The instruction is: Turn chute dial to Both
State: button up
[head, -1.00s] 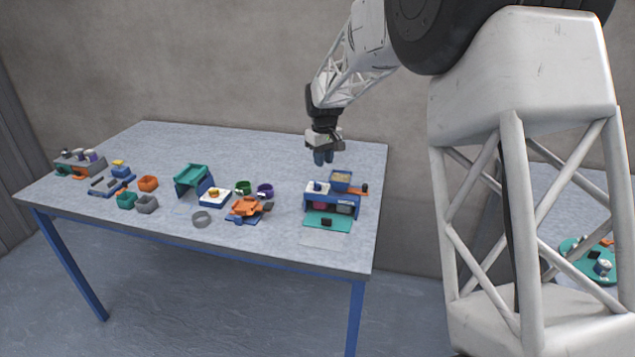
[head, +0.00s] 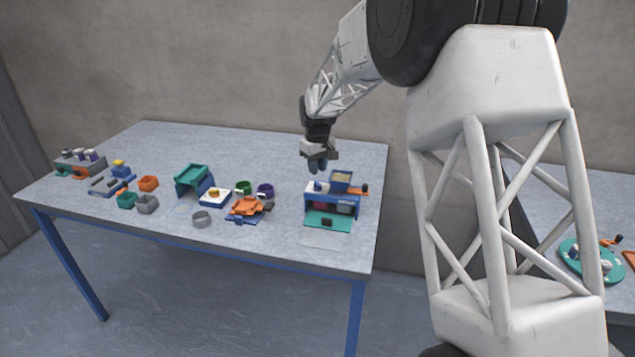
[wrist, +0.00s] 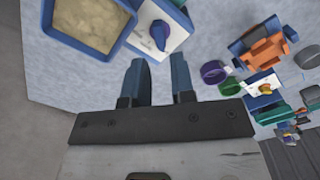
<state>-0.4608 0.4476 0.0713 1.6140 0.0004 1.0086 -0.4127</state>
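A blue dial knob (head: 317,187) sits on a white plate on top of a blue two-bay unit (head: 318,198), beside a hopper of tan powder (head: 342,177). In the wrist view the blue knob (wrist: 159,34) stands just ahead of my fingertips, pointer toward the gripper. My gripper (wrist: 160,78) is open and empty, its two blue fingers apart; in the head view my gripper (head: 318,166) hangs just above the knob, apart from it. Any dial markings are too small to read.
An orange lever (head: 362,189) sticks out at the unit's right. A teal chute stand (head: 193,177), an orange device (head: 247,207), green and purple rings (head: 265,190) and several small boxes lie left. The back of the table is clear.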

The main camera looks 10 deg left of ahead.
aim_at(317, 184)
jog(key=shift+f, duration=2.8)
jog(key=shift+c, duration=0.4)
grip_shut()
